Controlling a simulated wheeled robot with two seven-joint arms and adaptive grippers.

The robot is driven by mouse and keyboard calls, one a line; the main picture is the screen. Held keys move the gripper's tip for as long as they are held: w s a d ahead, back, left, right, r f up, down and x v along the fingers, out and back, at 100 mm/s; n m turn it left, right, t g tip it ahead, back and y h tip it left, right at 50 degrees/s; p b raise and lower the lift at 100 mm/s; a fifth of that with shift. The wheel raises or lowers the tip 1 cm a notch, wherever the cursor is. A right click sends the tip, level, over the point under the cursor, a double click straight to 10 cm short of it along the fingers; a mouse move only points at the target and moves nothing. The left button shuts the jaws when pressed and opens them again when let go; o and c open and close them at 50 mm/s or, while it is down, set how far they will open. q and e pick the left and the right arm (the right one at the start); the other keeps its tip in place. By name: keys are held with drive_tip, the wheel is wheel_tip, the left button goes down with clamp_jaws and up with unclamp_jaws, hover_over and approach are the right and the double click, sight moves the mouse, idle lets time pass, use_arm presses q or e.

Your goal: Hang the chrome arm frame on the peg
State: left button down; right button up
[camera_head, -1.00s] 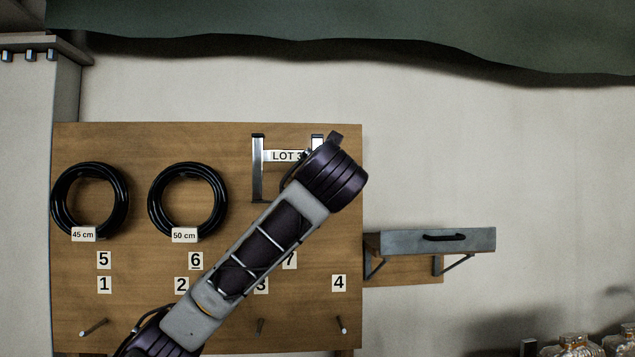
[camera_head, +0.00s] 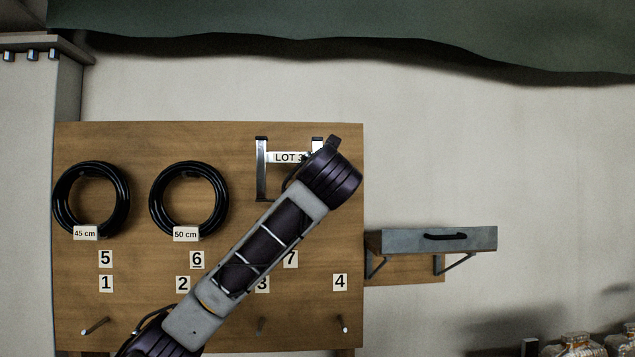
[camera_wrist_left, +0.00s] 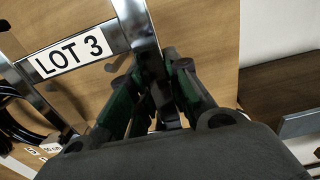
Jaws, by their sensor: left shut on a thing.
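The chrome arm frame (camera_head: 261,170) is H-shaped, with two uprights and a crossbar carrying a "LOT 3" label. It is in front of the upper right of the wooden board, above label 7. My left arm covers its lower right part in the head view. In the left wrist view, the frame (camera_wrist_left: 139,22) runs into the jaws of my left gripper (camera_wrist_left: 163,90), which is shut on one upright. A small dark rod shows by the crossbar; I cannot tell whether it is a peg or whether the frame touches it. My right gripper is not in view.
The wooden board (camera_head: 140,140) carries two black coils (camera_head: 91,165) (camera_head: 189,165) at left, number labels, and low pegs (camera_head: 95,326) (camera_head: 261,325) (camera_head: 343,323). A grey drawer box (camera_head: 438,240) juts out at right. Glass jars (camera_head: 575,345) stand at bottom right.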

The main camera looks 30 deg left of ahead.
use_arm(q)
drive_tip(key=f+x, duration=0.2)
drive_tip(key=x, duration=0.6)
idle(2.1)
drive_tip(key=shift+s, duration=0.1)
idle(0.7)
drive_tip(key=c, duration=1.3)
unclamp_jaws()
drive_tip(key=shift+o, duration=0.2)
drive_tip(key=shift+f, duration=0.15)
